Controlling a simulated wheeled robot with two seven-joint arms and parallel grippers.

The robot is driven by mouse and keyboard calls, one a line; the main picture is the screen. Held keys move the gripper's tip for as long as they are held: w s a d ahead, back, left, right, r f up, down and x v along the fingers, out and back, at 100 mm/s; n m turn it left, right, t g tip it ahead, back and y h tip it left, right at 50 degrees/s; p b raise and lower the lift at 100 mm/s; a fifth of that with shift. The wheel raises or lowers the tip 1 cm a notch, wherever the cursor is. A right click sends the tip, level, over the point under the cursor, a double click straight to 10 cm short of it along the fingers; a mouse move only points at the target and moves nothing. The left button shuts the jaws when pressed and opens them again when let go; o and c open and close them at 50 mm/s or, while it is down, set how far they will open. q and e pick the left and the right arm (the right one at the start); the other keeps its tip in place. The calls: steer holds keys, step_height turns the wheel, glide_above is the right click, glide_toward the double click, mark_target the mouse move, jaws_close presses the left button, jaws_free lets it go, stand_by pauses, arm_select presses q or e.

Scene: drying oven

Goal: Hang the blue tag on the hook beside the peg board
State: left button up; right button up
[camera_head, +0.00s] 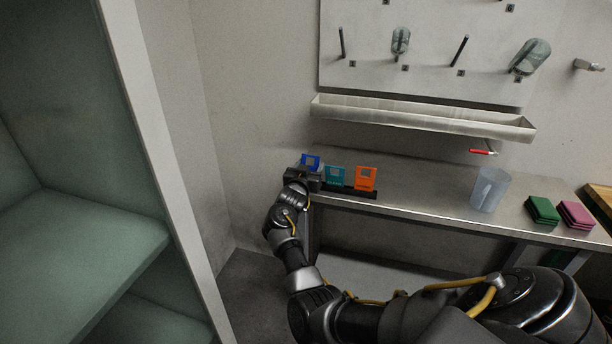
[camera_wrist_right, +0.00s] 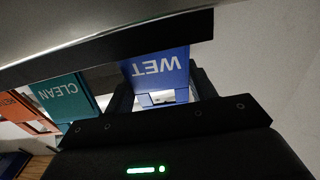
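The blue tag (camera_head: 310,161), marked WET, stands at the left end of a dark rack on the steel bench; it also shows in the right wrist view (camera_wrist_right: 158,70). My right gripper (camera_head: 303,178) is at the tag, partly covering it in the head view. In the wrist view its two fingers (camera_wrist_right: 162,97) are apart, one on each side of the tag; I cannot tell whether they touch it. The metal hook (camera_head: 588,65) is on the wall right of the peg board (camera_head: 430,80) and looks empty. My left gripper is out of view.
A teal CLEAN tag (camera_head: 335,176) and an orange tag (camera_head: 366,178) stand close to the right. A ledge tray (camera_head: 420,117) juts out above the bench. A clear beaker (camera_head: 490,190) and green (camera_head: 541,211) and pink (camera_head: 576,214) pads are further right.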

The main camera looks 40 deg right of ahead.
steer(key=shift+f, duration=0.1)
steer(key=c, duration=0.4)
steer(key=shift+r, duration=0.5)
step_height(320, 180, up, 2)
steer(key=shift+r+b, duration=0.2)
steer(key=shift+b, duration=0.1)
steer(key=s+r, duration=0.3)
steer(key=s, duration=0.1)
steer(key=s+r, duration=0.3)
steer(key=s, duration=0.2)
steer(key=s+a+r+p, duration=0.1)
steer(key=s+r, duration=0.2)
steer(key=s, duration=0.2)
steer(key=shift+r, duration=0.3)
